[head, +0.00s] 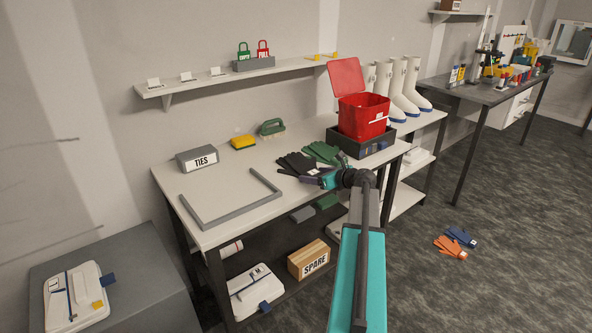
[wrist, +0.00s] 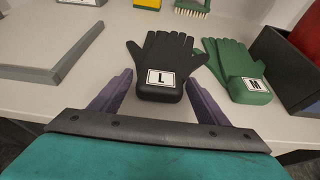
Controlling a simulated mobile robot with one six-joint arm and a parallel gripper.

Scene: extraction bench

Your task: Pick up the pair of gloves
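A pair of black gloves (wrist: 163,57) with a white "L" label lies on the white bench; it also shows in the head view (head: 294,162). A pair of green gloves (wrist: 236,66) labelled "M" lies just right of it, also seen in the head view (head: 322,152). My gripper (wrist: 162,92) is open, its two purple fingers on either side of the black gloves' cuff end, with nothing held. Whether the fingers touch the gloves I cannot tell. On the floor at the right lie orange gloves (head: 450,248) and blue gloves (head: 461,236).
A grey frame (head: 236,207) and a "TIES" box (head: 198,159) stand at the bench's left. A black tray (head: 335,137) with a red open bin (head: 362,116) stands right of the green gloves. A yellow sponge (head: 243,142) and a green brush (head: 272,128) lie behind.

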